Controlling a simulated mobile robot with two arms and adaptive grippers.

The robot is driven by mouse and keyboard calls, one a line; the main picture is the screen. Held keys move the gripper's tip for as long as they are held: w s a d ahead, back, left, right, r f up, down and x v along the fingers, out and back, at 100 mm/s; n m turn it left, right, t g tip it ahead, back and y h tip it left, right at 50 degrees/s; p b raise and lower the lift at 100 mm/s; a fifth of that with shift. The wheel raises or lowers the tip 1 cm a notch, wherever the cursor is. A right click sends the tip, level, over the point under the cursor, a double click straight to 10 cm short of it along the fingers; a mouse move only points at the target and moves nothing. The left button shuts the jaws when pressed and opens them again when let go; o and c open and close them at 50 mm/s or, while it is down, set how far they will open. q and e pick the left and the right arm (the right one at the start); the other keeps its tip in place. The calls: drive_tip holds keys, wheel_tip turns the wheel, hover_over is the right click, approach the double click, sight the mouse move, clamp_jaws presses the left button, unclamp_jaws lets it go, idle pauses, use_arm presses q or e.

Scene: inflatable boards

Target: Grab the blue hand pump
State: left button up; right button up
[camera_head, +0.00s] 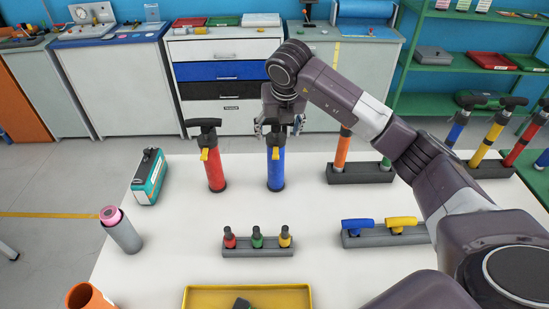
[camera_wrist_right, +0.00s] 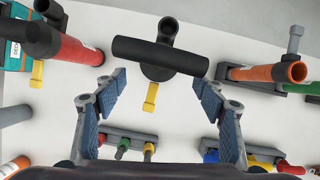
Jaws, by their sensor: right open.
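The blue hand pump (camera_head: 276,172) stands upright on the white table, with a yellow nozzle near its top. My right gripper (camera_head: 280,124) is at the top of the pump and covers its handle in the head view. In the right wrist view the pump's black T-shaped handle (camera_wrist_right: 160,57) and yellow nozzle (camera_wrist_right: 151,97) show from above, and the blue body is hidden. The open fingers of my right gripper (camera_wrist_right: 158,84) are on either side below the handle in that picture, with nothing held. My left gripper is not in view.
A red hand pump (camera_head: 214,170) stands close to the left, and an orange pump (camera_head: 342,148) stands in a dark holder to the right. A rack of small coloured handles (camera_head: 258,248) and a yellow tray (camera_head: 300,296) are nearer. A teal box (camera_head: 149,177) lies at left.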

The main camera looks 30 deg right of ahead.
sight(276, 140)
drive_tip(key=shift+x, duration=1.05)
drive_tip(key=p+x, duration=0.2)
drive_tip(key=x, duration=0.4)
drive_tip(key=shift+w+f, duration=0.2)
drive_tip(key=shift+f, duration=0.05)
drive_tip(key=shift+r, duration=0.1)
clamp_jaws()
